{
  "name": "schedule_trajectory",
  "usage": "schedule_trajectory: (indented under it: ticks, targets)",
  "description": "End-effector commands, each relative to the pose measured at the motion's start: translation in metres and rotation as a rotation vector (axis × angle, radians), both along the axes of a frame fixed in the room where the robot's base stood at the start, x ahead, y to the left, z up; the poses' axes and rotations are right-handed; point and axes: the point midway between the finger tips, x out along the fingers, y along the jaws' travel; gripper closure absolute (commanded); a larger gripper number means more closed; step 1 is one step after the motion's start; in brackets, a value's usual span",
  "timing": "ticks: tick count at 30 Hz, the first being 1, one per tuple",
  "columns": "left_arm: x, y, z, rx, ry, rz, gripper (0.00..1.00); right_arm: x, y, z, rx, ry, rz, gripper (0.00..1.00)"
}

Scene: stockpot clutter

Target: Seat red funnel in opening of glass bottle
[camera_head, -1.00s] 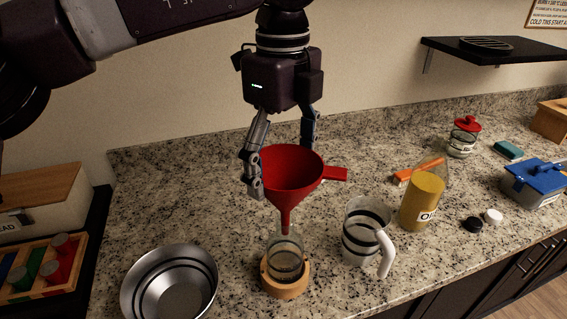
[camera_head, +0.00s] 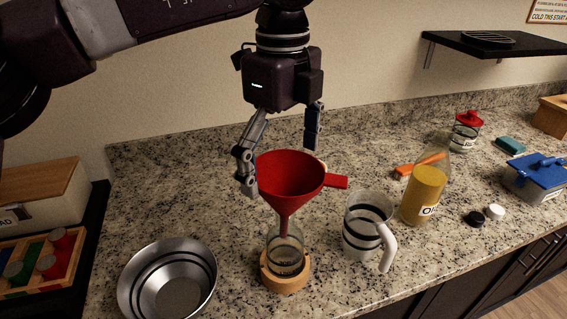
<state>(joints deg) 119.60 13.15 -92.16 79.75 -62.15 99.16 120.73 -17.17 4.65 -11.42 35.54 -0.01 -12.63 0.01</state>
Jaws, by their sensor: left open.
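The red funnel (camera_head: 290,184) stands upright, with its spout down inside the mouth of the glass bottle (camera_head: 285,262). The bottle sits in a round wooden base (camera_head: 285,280) on the counter. My left gripper (camera_head: 280,172) is open, with its fingers apart around the funnel's upper part. One finger is left of the rim and the other is behind it at the right. I see a gap between the left finger and the funnel. The right gripper is not in view.
A clear measuring jug (camera_head: 366,225) stands right of the bottle, with an oil bottle (camera_head: 424,195) beyond it. A metal bowl (camera_head: 168,283) is at the left. A blue-lidded box (camera_head: 540,175) and a dark shelf (camera_head: 480,46) are at the right.

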Motion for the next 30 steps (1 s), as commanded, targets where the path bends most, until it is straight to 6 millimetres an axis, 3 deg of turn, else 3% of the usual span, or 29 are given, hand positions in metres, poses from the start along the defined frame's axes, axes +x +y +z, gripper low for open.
schedule_trajectory:
  ticks: [8,21,30]
  targets:
    - [0.001,0.0,0.017,-0.001,-0.003,0.001,0.0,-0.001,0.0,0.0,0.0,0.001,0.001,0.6]
    - [0.001,0.0,0.101,0.0,-0.002,0.001,0.0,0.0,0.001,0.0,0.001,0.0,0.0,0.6]
    - [0.0,0.0,0.12,0.0,0.0,0.0,0.0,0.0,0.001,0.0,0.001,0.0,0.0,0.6]
